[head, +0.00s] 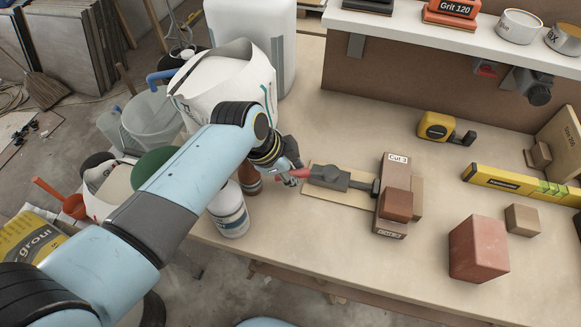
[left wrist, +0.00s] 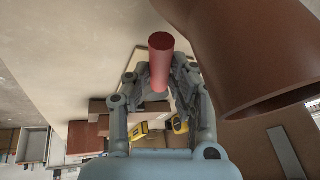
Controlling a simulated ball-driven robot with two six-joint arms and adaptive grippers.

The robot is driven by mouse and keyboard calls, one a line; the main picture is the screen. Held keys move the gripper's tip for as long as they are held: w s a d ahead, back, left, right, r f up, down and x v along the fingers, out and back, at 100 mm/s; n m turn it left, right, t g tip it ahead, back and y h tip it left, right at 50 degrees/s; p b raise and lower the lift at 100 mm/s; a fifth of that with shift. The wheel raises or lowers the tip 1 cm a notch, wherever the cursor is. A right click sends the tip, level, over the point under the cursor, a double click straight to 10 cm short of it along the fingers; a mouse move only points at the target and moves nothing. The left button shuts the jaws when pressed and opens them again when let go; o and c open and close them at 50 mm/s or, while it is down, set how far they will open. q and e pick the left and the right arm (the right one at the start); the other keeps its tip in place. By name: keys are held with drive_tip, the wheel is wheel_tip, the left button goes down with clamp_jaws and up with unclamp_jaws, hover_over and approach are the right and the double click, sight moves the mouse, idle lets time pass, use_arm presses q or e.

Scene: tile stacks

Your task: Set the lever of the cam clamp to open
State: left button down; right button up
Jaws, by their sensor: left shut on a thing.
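The cam clamp (head: 337,178) lies on a thin tan board on the bench, with a dark grey body. Its red lever (head: 299,173) points left from the body; it also shows in the left wrist view as a red rod (left wrist: 161,62). My left gripper (head: 290,174) reaches in from the left at the lever's end. In the left wrist view the fingers (left wrist: 158,80) are on both sides of the red lever and shut on it. The clamp's body is mostly hidden by the fingers there. My right gripper is in neither view.
A brown cylinder (left wrist: 235,50) stands very close beside the left gripper. A white tub (head: 229,212) stands at the bench's left edge. Tile stacks labelled Cut 3 (head: 394,170) lie right of the clamp. A red block (head: 478,248), yellow level (head: 520,184) and tape measure (head: 437,126) lie further right.

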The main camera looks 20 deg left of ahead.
use_arm(q)
drive_tip(key=c, duration=1.2)
unclamp_jaws()
drive_tip(key=shift+o, duration=0.2)
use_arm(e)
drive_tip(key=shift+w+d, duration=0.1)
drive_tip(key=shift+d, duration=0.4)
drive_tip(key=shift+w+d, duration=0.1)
use_arm(q)
drive_tip(key=shift+r, duration=0.15)
drive_tip(key=v, duration=1.1)
drive_tip(key=shift+s+r, duration=0.25)
drive_tip(key=shift+r, duration=0.05)
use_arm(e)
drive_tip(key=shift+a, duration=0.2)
